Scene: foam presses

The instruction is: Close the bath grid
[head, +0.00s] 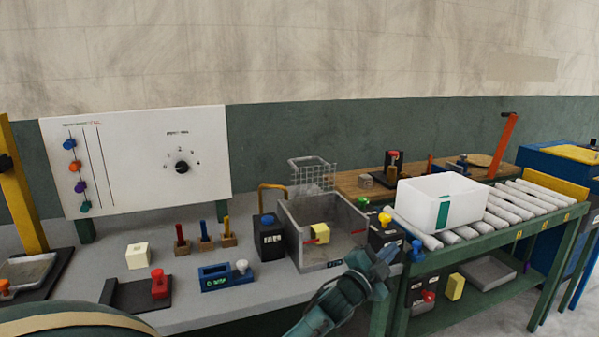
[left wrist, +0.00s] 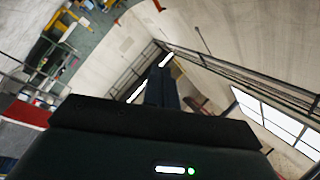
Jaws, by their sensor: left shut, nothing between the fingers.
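The grey bath (head: 338,255) is an open-topped box on the bench, with a yellow block (head: 320,233) inside. A wire grid (head: 313,172) stands raised above the bath's back edge, so the top is uncovered. Small red pieces show at the bath's front and right. My left gripper (head: 384,259) is in front of the bath's right front corner, lower than the raised grid and apart from it. In the left wrist view its fingers (left wrist: 161,85) are together and empty, with walls and windows beyond. My right gripper is not in view.
A white bin (head: 441,202) sits on the roller conveyor (head: 510,207). A dial panel (head: 137,158) stands behind the bench at left.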

